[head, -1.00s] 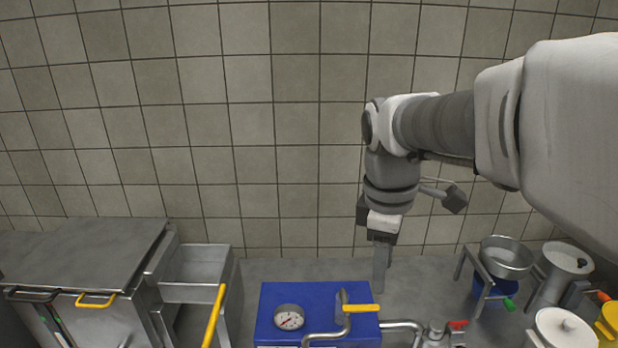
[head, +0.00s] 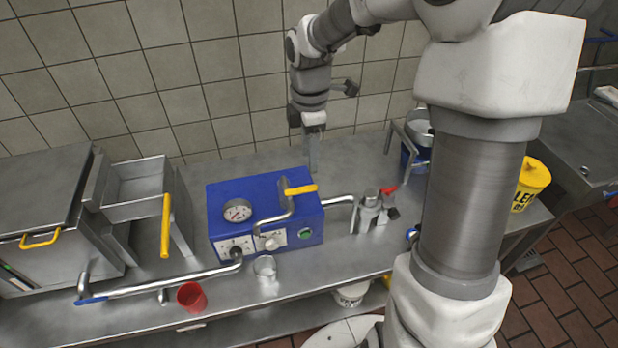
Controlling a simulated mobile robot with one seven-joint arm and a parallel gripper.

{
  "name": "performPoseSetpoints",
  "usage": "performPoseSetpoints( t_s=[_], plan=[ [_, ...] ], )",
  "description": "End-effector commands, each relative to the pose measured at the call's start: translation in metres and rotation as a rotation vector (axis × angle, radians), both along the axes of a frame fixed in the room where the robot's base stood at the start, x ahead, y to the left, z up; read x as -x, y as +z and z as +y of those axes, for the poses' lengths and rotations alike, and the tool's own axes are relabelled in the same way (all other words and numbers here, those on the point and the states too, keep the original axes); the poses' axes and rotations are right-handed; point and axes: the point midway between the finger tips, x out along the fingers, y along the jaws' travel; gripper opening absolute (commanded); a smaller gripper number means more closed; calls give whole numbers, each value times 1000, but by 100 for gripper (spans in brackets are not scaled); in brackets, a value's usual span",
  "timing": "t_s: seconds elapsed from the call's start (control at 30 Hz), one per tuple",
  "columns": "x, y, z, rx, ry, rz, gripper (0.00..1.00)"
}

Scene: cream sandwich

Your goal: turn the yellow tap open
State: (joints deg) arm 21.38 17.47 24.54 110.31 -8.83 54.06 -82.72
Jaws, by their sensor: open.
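A blue box (head: 231,198) stands on the steel counter, with a round gauge on its top. A yellow tap handle (head: 300,190) sits on a bent metal pipe at the box's right part and lies roughly level, pointing right. My gripper (head: 313,168) points down behind the box's right side, just beyond the yellow handle in the picture. It looks apart from the handle, though the depth gap is hard to judge. The gripper is open and holds nothing; its fingers show edge-on, so the gap between them is hidden.
A metal fitting with a red lever (head: 389,190) stands right of the box. A long yellow lever (head: 166,226) rises at the left by a steel bin. A red cup (head: 191,297), a small metal cup (head: 265,267) and a long pipe (head: 160,285) are in front.

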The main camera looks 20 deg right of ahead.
Motion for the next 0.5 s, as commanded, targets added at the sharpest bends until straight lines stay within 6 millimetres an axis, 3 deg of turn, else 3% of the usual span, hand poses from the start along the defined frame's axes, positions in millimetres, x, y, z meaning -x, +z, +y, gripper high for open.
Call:
performPoseSetpoints(
  t_s=[0.2, 0.5],
  plan=[
    [1, -48, 0, -1, 0, 5, 52],
    [0, -82, 0, 0, -1, 2, 52]
  ],
)
